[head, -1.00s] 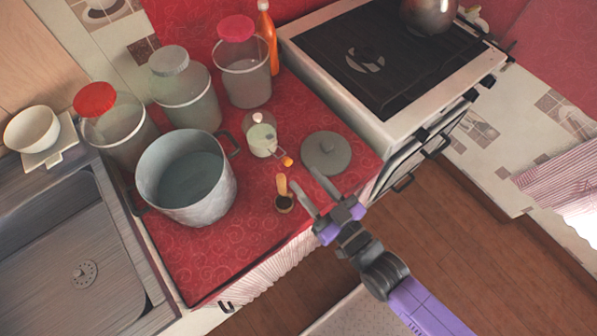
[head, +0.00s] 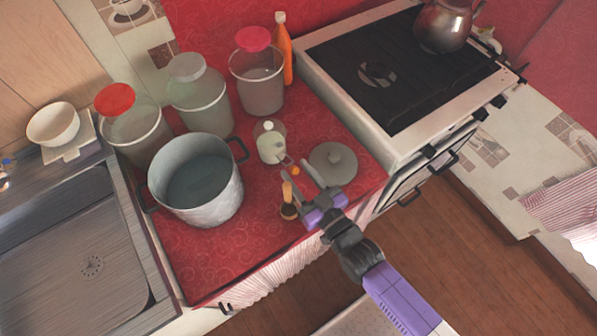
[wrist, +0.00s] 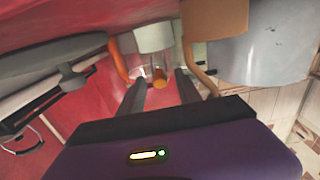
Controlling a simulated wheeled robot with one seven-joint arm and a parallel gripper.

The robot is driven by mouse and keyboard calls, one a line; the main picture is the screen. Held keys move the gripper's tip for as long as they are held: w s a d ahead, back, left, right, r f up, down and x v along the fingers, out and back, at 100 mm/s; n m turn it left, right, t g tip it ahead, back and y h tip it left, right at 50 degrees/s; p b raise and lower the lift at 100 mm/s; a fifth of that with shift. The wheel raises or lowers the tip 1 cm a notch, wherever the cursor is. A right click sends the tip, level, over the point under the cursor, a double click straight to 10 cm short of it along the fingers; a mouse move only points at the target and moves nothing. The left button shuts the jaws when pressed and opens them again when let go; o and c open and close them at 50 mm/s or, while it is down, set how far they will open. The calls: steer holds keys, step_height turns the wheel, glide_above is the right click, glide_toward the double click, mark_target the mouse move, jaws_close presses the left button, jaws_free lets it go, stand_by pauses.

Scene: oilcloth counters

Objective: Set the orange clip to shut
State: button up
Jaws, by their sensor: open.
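The orange clip (head: 295,171) is a small knob at the end of a wire on the front right of a small glass jar (head: 270,146). The wire sticks out and down from the jar, and the pale lid sits on top. My gripper (head: 301,173) is open, its two fingers pointing at the clip from the front right. In the wrist view, the orange clip (wrist: 160,77) shows between the two dark fingertips (wrist: 161,84), apart from both, with the jar (wrist: 154,38) behind it. Whether the tips reach level with it I cannot tell.
A wooden-handled brush (head: 288,206) stands close left of my gripper. A grey round lid (head: 333,163) lies close on the right. A large pot (head: 222,200) is at left; tall jars (head: 202,105) and an orange bottle (head: 283,52) stand behind. The stove (head: 345,110) is at right.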

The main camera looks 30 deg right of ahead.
steer(key=shift+c, duration=0.4)
jaws_close()
stand_by(0.9)
